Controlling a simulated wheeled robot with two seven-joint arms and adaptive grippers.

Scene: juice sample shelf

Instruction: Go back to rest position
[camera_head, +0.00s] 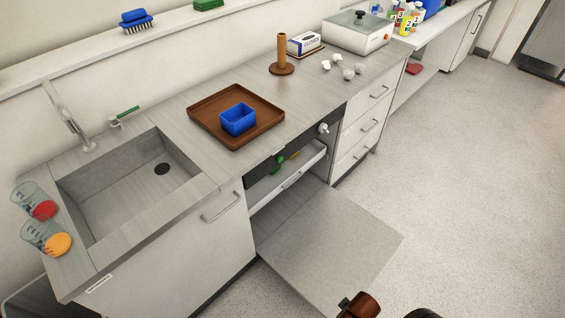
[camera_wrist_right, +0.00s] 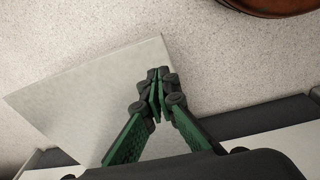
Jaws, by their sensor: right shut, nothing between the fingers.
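My right gripper (camera_wrist_right: 155,82) shows in the right wrist view with its green and black fingers closed together and empty. In that view it appears in front of a pale flat panel (camera_wrist_right: 85,95), with speckled floor beyond it. The head view shows a similar panel (camera_head: 330,242) jutting out low from the counter front. A brown and dark part sits at the bottom edge of the head view, too cut off to tell its grip. My left gripper cannot be made out.
The counter holds a sink (camera_head: 125,190), two tilted beakers by red and orange lids, a brown tray (camera_head: 205,103) with a blue box (camera_head: 238,119), a wooden post (camera_head: 282,55) and a white device (camera_head: 357,33). A drawer (camera_head: 290,175) stands open above the panel. Floor at right is clear.

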